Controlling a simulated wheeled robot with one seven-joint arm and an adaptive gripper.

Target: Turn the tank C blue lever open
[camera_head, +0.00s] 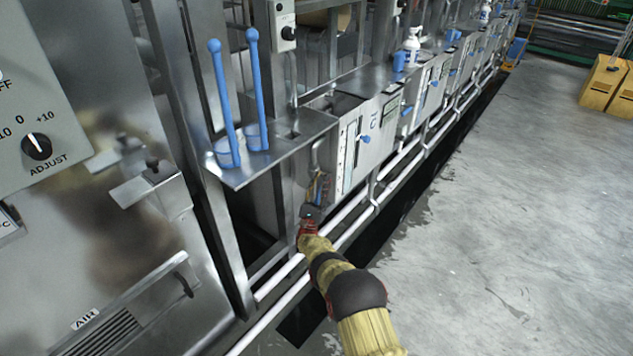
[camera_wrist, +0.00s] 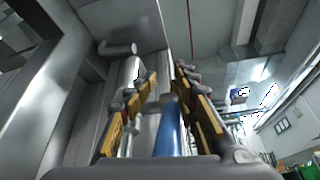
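My gripper (camera_head: 318,186) is low in the head view, beside the near side of a steel tank (camera_head: 349,155) whose front label looks like a C. In the wrist view my gripper (camera_wrist: 166,74) has its two padded fingers apart. A blue lever (camera_wrist: 172,132) lies between them, nearer the right finger, with gaps on both sides as far as I can see. Another small blue handle (camera_head: 365,139) shows on the tank's front.
Two upright blue handles (camera_head: 224,110) stand on a steel shelf (camera_head: 233,178) left of my gripper. White pipes (camera_head: 348,211) run low along the tanks. A bent metal pipe (camera_wrist: 130,64) is close to the left finger. The floor (camera_head: 500,200) to the right is clear.

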